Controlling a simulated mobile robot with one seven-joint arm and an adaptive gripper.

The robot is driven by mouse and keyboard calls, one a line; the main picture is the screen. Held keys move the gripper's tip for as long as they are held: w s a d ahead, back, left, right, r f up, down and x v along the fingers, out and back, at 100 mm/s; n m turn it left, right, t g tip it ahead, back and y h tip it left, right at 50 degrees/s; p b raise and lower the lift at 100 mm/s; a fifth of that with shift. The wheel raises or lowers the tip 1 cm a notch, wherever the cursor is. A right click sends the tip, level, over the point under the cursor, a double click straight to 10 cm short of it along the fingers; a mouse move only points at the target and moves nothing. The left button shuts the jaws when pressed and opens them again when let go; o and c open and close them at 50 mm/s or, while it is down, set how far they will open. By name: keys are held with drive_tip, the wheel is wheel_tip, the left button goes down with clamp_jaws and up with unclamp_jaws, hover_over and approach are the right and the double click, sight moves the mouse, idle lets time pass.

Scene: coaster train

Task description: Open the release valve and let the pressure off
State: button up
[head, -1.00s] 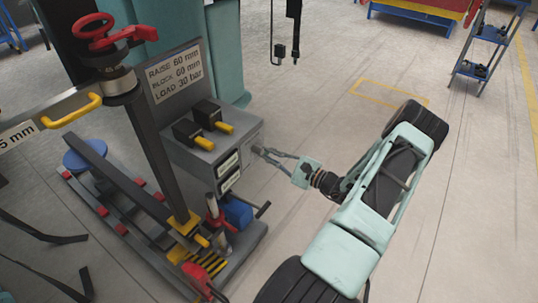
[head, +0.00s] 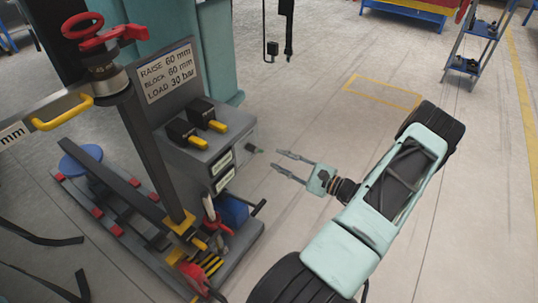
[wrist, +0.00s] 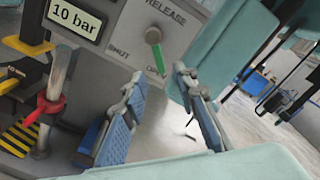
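The release valve (wrist: 153,36) is a grey knob with a green-ended handle on the grey panel in the wrist view. Its handle points down at the word OPEN; SHUT is marked to the left. In the head view the valve (head: 253,150) sticks out from the pump box's right side. A display (wrist: 75,20) left of it reads 10 bar. My gripper (head: 276,160) is open and empty, a short gap to the right of the valve. In the wrist view my gripper (wrist: 158,76) has its fingers spread on either side below the handle, not touching it.
Two black levers with yellow grips (head: 216,126) sit on top of the pump box. A sign (head: 166,72) reads raise 60 mm, block 60 mm, load 30 bar. A red handwheel (head: 90,26) tops the post.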

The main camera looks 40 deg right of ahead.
drive_tip(key=v, duration=0.5)
idle(0.4)
